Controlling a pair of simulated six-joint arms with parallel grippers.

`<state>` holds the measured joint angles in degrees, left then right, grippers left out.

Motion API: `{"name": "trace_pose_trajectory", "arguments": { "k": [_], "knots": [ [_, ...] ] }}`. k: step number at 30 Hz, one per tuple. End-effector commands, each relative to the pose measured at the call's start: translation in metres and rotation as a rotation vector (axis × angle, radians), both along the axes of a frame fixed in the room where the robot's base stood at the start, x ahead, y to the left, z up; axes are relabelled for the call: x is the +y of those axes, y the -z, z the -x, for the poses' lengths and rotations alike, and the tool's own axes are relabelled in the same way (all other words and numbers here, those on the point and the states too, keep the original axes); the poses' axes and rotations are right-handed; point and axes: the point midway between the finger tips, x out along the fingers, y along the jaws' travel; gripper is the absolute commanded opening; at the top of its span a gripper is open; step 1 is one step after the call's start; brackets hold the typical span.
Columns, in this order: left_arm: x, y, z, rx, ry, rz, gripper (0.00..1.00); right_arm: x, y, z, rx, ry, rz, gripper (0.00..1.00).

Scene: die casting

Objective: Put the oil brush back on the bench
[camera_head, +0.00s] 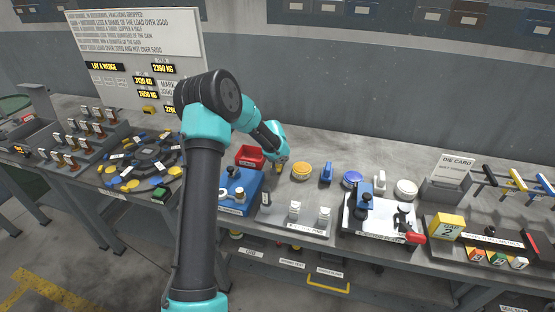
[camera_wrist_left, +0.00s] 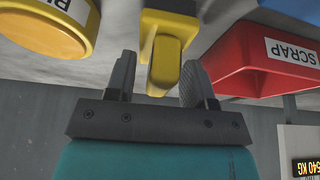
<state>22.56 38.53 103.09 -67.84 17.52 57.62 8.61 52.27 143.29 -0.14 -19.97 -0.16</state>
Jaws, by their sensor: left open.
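A yellow block-handled brush (camera_wrist_left: 168,48) stands on the bench beside the yellow round pot (camera_head: 302,171). I cannot read a label that marks it as the oil brush. My left gripper (camera_head: 279,163) is at the brush, and the arm hides most of it in the head view. In the left wrist view the open fingers (camera_wrist_left: 160,65) sit one on each side of the yellow handle, with a gap on the left; contact on the right side is unclear. A similar blue brush (camera_head: 326,173) and a white brush (camera_head: 380,181) stand farther right. My right gripper is not in view.
The red scrap tray (camera_wrist_left: 260,60) is close beside the gripper; it also shows in the head view (camera_head: 249,156). Blue (camera_head: 353,178) and white (camera_head: 405,189) pots stand to the right. Fixtures fill the bench front; the grey bench behind is mostly clear.

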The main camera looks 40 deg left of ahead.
Motion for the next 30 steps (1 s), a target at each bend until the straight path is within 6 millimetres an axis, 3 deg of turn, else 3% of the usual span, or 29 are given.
{"name": "trace_pose_trajectory", "arguments": {
  "k": [8, 22, 30],
  "knots": [
    [-0.002, -0.019, 0.005, -0.002, 0.0, -0.001, 0.49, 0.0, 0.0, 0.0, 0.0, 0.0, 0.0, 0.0],
    [-0.014, -0.096, 0.035, -0.003, 0.0, -0.001, 0.49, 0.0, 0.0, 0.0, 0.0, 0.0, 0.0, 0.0],
    [-0.017, -0.114, 0.043, 0.0, 0.0, 0.0, 0.49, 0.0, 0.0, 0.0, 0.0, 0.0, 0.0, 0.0]
  ]
}}
